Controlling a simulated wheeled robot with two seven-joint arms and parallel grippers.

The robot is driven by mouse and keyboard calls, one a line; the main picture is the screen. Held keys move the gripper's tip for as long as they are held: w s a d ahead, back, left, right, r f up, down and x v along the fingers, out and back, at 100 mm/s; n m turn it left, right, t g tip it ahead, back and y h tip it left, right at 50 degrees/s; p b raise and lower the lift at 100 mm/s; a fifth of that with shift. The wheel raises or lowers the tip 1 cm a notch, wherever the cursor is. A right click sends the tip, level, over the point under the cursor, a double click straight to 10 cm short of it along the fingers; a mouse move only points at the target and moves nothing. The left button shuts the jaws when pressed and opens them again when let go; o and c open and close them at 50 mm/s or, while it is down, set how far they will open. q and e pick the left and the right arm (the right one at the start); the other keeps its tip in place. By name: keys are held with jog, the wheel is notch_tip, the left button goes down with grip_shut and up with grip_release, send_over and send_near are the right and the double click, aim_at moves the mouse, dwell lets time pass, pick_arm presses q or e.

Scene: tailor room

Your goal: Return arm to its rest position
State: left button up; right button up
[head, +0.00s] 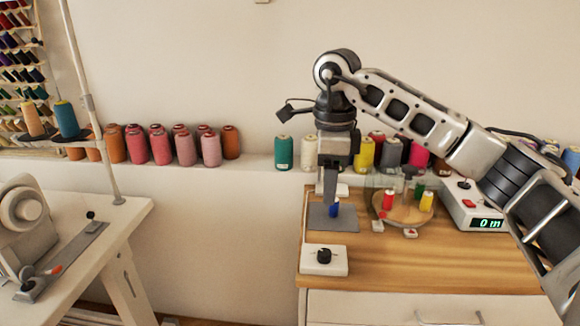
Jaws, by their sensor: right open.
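My right arm (410,115) comes in from the right edge, rises to a high elbow and wrist, and hangs its gripper downward. The right gripper (331,198) points straight down over a grey mat (345,223) on the wooden table. It is open. A small blue spool (335,210) stands on the mat at the fingertips, partly hidden by them; I cannot tell whether they touch it. My left gripper is not in view.
A round wooden tray (405,214) holds red and yellow spools right of the mat. A white device (472,207) with a green display stands further right. A white box with a black knob (324,260) is in front. Thread cones (184,148) line the back ledge. A sewing machine (25,225) is left.

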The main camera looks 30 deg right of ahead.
jog(key=s+a+f+g+y, duration=0.1)
jog(key=s+a+f+y, duration=0.15)
jog(key=a, duration=0.45)
jog(key=s+a+f+g+y, duration=0.1)
jog(key=a+f+y, duration=0.25)
jog(key=a, duration=0.35)
jog(key=s+a+f+g+y, duration=0.15)
jog(key=a+y, duration=0.25)
jog(key=a, duration=0.4)
jog(key=s+a+r+m+t+y, duration=0.4)
jog(key=a+m+y, duration=0.35)
jog(key=y, duration=0.25)
jog(key=w+d+f+m+t+h, duration=0.1)
jog(key=d+f+m+t+h, duration=0.35)
jog(key=m+t, duration=0.65)
jog(key=w+d+f+m+t+h, duration=0.25)
jog(key=f+m+t+h, duration=0.3)
jog(key=m, duration=1.15)
jog(key=s+d+f+m+g+h, duration=0.3)
jog(key=s+f+m, duration=0.2)
jog(key=s+f, duration=0.1)
jog(key=s+d+f+m+g+h, duration=0.3)
jog(key=s+f, duration=0.3)
jog(key=f, duration=0.3)
jog(key=shift+s+d+m+p, duration=0.2)
jog(key=shift+s+m+p, duration=0.15)
jog(key=shift+m, duration=0.5)
